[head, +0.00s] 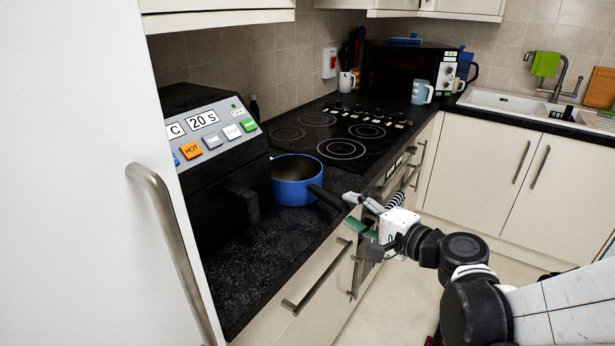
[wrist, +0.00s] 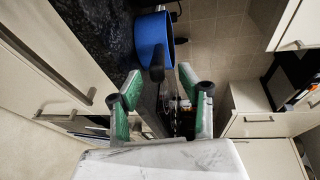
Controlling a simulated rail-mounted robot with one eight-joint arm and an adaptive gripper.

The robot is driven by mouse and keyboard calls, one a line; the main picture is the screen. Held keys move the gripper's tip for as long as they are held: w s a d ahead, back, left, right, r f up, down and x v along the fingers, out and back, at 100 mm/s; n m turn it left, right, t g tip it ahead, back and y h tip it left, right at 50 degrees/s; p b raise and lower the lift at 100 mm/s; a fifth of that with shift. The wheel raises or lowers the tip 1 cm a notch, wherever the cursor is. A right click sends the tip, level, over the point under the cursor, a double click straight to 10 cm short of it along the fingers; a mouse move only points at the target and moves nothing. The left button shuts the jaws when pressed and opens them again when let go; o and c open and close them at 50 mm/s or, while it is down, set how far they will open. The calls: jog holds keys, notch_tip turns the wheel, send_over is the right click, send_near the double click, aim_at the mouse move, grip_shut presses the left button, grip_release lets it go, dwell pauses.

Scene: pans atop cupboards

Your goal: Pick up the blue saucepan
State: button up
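The blue saucepan (head: 293,192) stands upright on the dark worktop, between the black air-fryer-like appliance and the hob. Its black handle (head: 325,197) points right, past the counter's front edge toward my gripper (head: 353,212). In the wrist view the blue saucepan (wrist: 151,42) is at the top, with its dark handle end toward the camera. My gripper (wrist: 158,95) is open there, its green-padded fingers apart on either side of the handle's line. The handle's tip is close to the fingertips. I cannot tell how far it reaches between them. I see nothing held.
The black appliance (head: 220,170) stands close left of the saucepan. The black hob (head: 342,135) lies behind it. Drawer handles (head: 318,278) stick out below the counter. A light blue mug (head: 421,92) and microwave (head: 400,68) are farther back. Bare worktop (head: 270,245) lies in front.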

aim_at(336, 205)
jog(key=shift+b+x, duration=0.45)
jog(key=shift+x, duration=2.25)
jog(key=shift+s+f, duration=0.1)
jog(key=shift+s, duration=0.1)
jog(key=shift+c, duration=0.4)
grip_shut()
